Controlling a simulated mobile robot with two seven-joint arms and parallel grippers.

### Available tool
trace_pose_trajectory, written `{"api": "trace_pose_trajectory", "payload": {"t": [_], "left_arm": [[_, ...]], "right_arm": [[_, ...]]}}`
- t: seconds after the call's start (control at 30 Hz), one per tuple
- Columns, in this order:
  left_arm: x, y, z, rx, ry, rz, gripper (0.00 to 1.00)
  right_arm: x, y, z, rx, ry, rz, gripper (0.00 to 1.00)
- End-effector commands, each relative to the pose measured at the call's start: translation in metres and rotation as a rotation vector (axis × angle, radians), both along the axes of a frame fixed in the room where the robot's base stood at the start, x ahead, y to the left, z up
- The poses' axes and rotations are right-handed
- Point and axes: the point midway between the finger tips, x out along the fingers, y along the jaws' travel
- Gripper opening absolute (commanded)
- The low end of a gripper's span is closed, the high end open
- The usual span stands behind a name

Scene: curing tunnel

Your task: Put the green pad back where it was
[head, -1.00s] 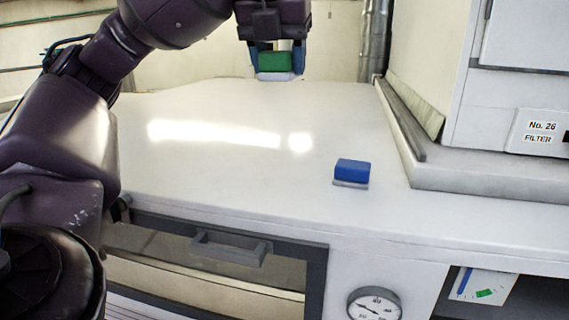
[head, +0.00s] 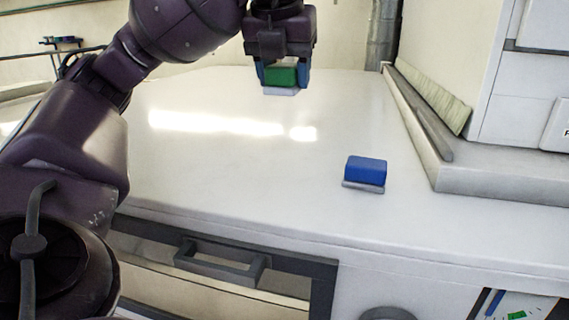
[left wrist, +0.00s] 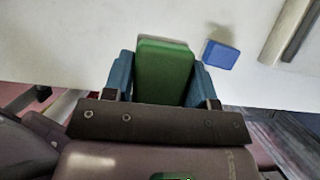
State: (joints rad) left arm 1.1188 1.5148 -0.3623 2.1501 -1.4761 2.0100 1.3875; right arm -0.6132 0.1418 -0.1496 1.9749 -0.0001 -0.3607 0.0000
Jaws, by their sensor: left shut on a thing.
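The green pad (head: 281,76) has a green top and a pale underside. My left gripper (head: 284,77) is shut on it and holds it over the far part of the white worktop, apart from the surface as far as I can tell. In the left wrist view the green pad (left wrist: 163,71) sits between the two blue fingers (left wrist: 160,78). A blue pad (head: 366,170) on a grey base lies on the worktop, nearer and to the right; it also shows in the left wrist view (left wrist: 220,54). My right gripper is not in view.
The white worktop (head: 220,165) is largely clear, with bright reflections. A white cabinet (head: 510,95) on a raised ledge (head: 500,183) bounds the right side. Below the front edge are an open-looking compartment with a grey handle (head: 220,262) and, right, a card (head: 515,304) with blue and green marks.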

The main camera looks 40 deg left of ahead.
Motion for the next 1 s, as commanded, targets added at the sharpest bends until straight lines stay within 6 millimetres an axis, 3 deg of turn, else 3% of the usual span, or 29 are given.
{"api": "trace_pose_trajectory", "payload": {"t": [0.5, 0.87, 1.0], "left_arm": [[-0.001, 0.0, -0.09, 0.001, 0.004, 0.0, 0.26], [-0.001, 0.0, -0.116, 0.001, 0.003, 0.0, 0.26], [0.0, 0.0, -0.134, 0.001, 0.005, 0.0, 0.26]], "right_arm": [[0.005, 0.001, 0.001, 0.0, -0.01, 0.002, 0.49], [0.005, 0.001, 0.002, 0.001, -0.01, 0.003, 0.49], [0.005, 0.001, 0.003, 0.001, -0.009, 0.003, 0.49]]}}
